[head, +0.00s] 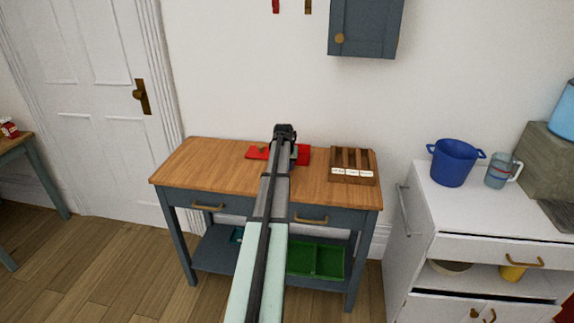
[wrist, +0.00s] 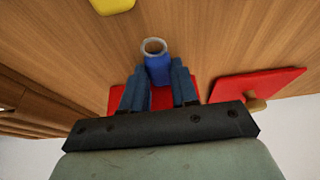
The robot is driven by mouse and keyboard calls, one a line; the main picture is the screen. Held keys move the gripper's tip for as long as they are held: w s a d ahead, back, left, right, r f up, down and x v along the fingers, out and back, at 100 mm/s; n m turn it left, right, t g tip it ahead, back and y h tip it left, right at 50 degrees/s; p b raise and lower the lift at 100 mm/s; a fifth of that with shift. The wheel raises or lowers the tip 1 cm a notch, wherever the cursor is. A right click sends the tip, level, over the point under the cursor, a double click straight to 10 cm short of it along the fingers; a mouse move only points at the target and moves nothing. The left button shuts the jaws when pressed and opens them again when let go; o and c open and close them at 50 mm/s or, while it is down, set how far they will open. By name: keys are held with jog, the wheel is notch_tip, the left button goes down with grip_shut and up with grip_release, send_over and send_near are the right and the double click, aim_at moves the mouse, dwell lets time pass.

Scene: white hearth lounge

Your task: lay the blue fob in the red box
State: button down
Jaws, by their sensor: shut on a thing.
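My gripper (wrist: 157,80) is shut on the blue fob (wrist: 157,68), a small blue piece with a pale ring at its end, held between the two fingers. In the head view my gripper (head: 285,135) is over the back of the wooden table, and its fingers and the fob are hidden by my arm. The red box (head: 303,154) is on the table there, partly covered by my arm. In the wrist view the red box (wrist: 120,99) shows behind the fingers. Its inside is hidden, and I cannot tell the fob's height over it.
A flat red lid (head: 257,153) with a wooden knob lies left of the box. A wooden rack (head: 367,181) with labelled slots stands to the right. A yellow thing (wrist: 113,5) is on the wooden table (head: 205,165). The table's left part is clear.

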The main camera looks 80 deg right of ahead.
jog(key=c, duration=0.9)
grip_release()
jog(key=shift+f, duration=0.1)
jog(key=shift+o, duration=0.2)
jog(key=v, duration=1.1)
jog(key=shift+r, duration=0.3)
jog(key=shift+o, duration=0.5)
jog(key=shift+a+r, duration=0.25)
jog(key=shift+r, duration=0.05)
